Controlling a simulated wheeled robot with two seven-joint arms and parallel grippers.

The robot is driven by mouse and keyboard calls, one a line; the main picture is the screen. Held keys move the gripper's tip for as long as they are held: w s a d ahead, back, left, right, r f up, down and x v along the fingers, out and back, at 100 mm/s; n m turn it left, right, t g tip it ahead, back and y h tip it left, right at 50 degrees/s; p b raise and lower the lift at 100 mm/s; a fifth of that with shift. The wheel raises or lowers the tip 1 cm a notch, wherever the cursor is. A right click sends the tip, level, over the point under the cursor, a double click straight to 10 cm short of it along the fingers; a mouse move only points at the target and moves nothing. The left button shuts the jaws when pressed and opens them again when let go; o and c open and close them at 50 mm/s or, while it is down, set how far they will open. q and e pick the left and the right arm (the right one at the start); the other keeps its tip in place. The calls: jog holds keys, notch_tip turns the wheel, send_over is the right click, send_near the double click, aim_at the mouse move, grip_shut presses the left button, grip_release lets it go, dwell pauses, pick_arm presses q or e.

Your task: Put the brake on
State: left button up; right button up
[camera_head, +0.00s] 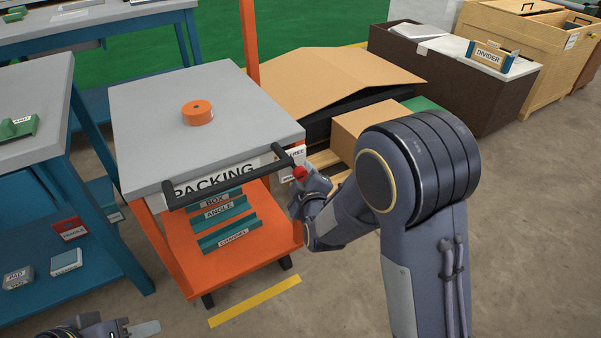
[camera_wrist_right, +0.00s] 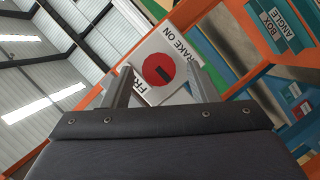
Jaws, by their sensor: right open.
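The brake is a red round knob (camera_wrist_right: 158,69) with a short dark bar, on a white plate (camera_head: 288,160) at the cart's right front corner. In the wrist view, "BRAKE ON" shows above and right of the knob, and a partly hidden "FR..." is to its left. My right gripper (camera_wrist_right: 160,88) is open, its fingers on either side of the knob in that view; contact is unclear. In the head view, my right gripper (camera_head: 304,183) is at the red knob. My left gripper (camera_head: 140,328) is partly visible at the bottom left, away from the cart.
The orange cart (camera_head: 180,255) has a grey top (camera_head: 150,100), a black push handle (camera_head: 230,181) and an orange tape roll (camera_head: 197,112). A blue bench (camera_head: 70,190) stands close on its left. The floor in front is clear.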

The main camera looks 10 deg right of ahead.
jog(key=v, duration=0.5)
jog(key=shift+p, duration=0.4)
jog(key=s+d+r+m+g+y, duration=0.1)
jog(key=s+d+r+m+g, duration=0.2)
jog(key=s, duration=0.7)
jog(key=s+d+m+g+y, duration=0.1)
jog(key=s+d+m+g, duration=0.2)
jog(key=s+m, duration=0.45)
jog(key=s+d+r+m+g+y, duration=0.2)
jog(key=s+g, duration=0.1)
jog(key=s, duration=0.8)
notch_tip(320, 180, up, 27)
jog(key=p, duration=2.7)
jog(key=shift+r+g+p, duration=0.2)
jog(key=shift+g+p, duration=0.1)
jog(key=shift+w, duration=0.15)
